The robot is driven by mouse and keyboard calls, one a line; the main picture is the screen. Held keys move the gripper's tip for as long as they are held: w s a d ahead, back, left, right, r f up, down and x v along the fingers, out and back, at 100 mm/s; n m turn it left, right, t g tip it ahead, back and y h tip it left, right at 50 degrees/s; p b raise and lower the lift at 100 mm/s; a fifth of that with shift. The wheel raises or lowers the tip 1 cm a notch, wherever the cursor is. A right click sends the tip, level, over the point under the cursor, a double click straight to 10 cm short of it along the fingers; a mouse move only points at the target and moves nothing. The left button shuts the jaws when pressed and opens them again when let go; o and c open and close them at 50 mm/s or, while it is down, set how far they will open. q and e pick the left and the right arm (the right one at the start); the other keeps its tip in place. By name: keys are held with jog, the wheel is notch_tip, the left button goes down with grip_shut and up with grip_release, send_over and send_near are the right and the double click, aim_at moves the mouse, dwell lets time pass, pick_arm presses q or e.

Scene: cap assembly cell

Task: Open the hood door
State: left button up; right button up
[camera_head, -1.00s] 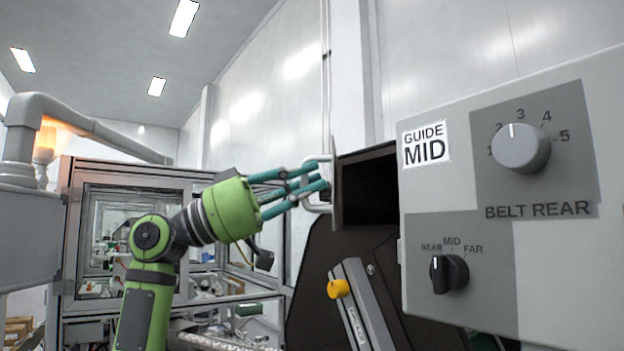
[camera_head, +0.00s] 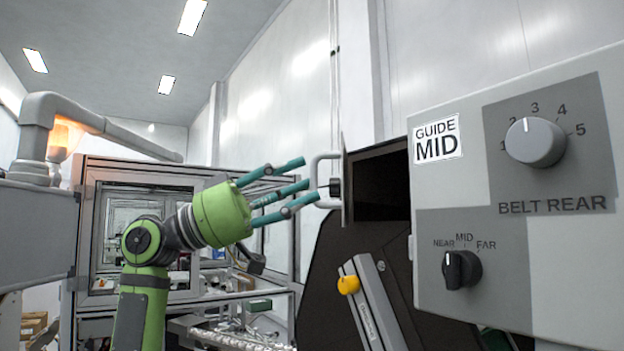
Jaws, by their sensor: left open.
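The hood door (camera_head: 346,180) shows edge-on as a thin grey panel, swung out at the left of a dark opening (camera_head: 380,185). Its pale bracket handle (camera_head: 321,168) sticks out to the left. My left gripper (camera_head: 303,183) has green and teal fingers, spread open, pointing right. Its fingertips are just left of the handle, and I see no grip on it. My right gripper is not in view.
A grey control panel (camera_head: 460,305) with a large belt knob (camera_head: 535,142) and a small black guide knob (camera_head: 461,269) fills the right. A yellow knob (camera_head: 348,284) on a slanted bar sits below the door. A framed glazed cell (camera_head: 85,225) stands behind my left arm.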

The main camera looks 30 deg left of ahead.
pick_arm(q)
jog(key=v, duration=0.9)
jog(key=shift+a, duration=0.3)
jog(key=shift+f, duration=0.2)
